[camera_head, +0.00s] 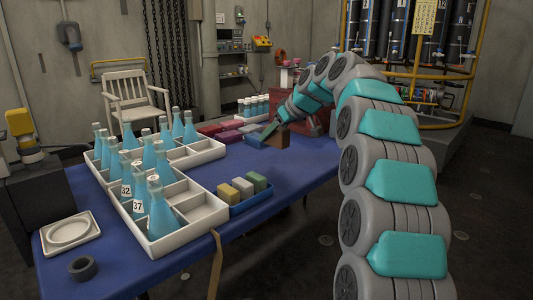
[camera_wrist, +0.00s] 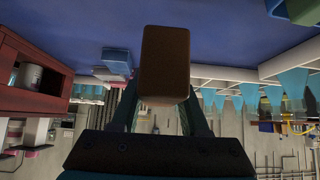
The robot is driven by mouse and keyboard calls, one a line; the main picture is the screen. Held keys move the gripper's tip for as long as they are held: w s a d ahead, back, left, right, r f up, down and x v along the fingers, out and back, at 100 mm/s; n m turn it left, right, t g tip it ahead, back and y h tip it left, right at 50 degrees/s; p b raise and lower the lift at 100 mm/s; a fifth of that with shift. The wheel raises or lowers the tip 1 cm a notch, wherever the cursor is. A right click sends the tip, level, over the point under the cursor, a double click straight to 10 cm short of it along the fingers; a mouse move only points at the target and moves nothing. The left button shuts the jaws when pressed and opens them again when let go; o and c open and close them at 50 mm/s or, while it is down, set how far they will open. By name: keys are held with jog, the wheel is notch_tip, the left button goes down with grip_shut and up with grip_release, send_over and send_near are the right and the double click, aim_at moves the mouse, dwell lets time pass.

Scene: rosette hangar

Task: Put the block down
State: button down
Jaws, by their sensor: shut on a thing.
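The brown block (camera_head: 277,139) is held at the far right part of the blue table (camera_head: 290,168). In the wrist view the block (camera_wrist: 165,65) fills the upper middle, between the two dark fingers of my gripper (camera_wrist: 163,100). My gripper (camera_head: 271,130) is shut on the block. The block seems close over the table; whether it touches the top I cannot tell. A blue tray or block (camera_head: 254,140) lies just left of it and also shows in the wrist view (camera_wrist: 115,58).
White divided crates (camera_head: 205,155) with several blue flasks stand along the table's left side. A blue tray (camera_head: 250,203) with yellow, beige and green blocks lies near the front edge. Red blocks (camera_head: 210,130) and a red box (camera_head: 310,125) are at the back. The table's middle is clear.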

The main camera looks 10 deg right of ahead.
aim_at(286, 143)
jog(key=shift+f, duration=3.6)
jog(key=shift+f, duration=0.15)
jog(key=shift+c, duration=2)
grip_release()
jog(key=shift+s+r, duration=0.1)
jog(key=shift+r, duration=0.15)
jog(key=v, duration=1.1)
jog(key=shift+s+d+r, duration=0.15)
jog(key=shift+s+d, duration=0.1)
